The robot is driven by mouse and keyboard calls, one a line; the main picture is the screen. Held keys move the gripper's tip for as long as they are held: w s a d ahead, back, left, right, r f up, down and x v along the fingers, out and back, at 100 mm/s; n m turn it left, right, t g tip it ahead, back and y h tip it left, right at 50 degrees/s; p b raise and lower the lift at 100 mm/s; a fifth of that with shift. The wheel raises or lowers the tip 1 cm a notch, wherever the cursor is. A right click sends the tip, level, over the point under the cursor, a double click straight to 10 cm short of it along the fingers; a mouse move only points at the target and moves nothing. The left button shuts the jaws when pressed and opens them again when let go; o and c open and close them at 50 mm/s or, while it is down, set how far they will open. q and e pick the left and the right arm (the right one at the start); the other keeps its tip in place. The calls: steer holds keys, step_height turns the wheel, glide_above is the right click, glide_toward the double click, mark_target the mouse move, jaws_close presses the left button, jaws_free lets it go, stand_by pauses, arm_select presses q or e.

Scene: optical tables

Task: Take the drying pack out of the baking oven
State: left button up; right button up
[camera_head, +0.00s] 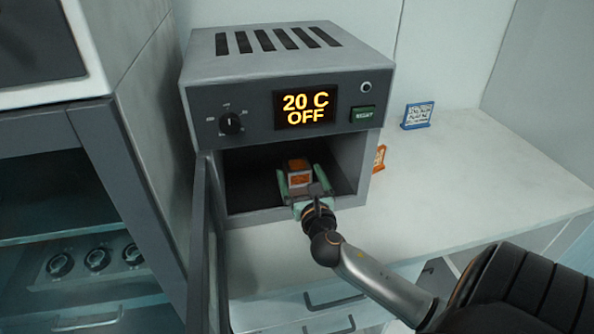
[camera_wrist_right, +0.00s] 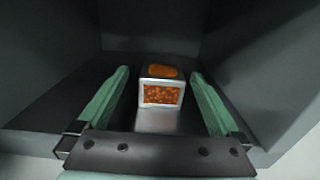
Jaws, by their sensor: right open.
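The baking oven (camera_head: 290,60) stands on the bench with its door (camera_head: 203,245) swung open at the left. Its display reads 20 C and OFF. The drying pack (camera_head: 299,173), a small white-edged block with orange faces, sits on the dark oven floor. My right gripper (camera_head: 299,180) reaches into the chamber with its green fingers open on either side of the pack. In the right wrist view the pack (camera_wrist_right: 161,86) stands upright between the fingertips, with a gap on both sides. My left gripper is not in view.
A blue-framed sign (camera_head: 417,115) stands on the bench (camera_head: 470,170) right of the oven, and a small orange sign (camera_head: 379,158) stands close by the oven's right side. A glass-fronted cabinet (camera_head: 80,220) is at the left, near the open door.

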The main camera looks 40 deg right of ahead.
mark_target(296, 160)
steer(key=shift+f+x, duration=0.15)
steer(key=shift+x, duration=1.6)
steer(key=shift+f+x, duration=0.15)
steer(key=shift+x, duration=1.65)
steer(key=shift+s+d, duration=0.1)
steer(key=shift+d, duration=0.05)
steer(key=c, duration=1.4)
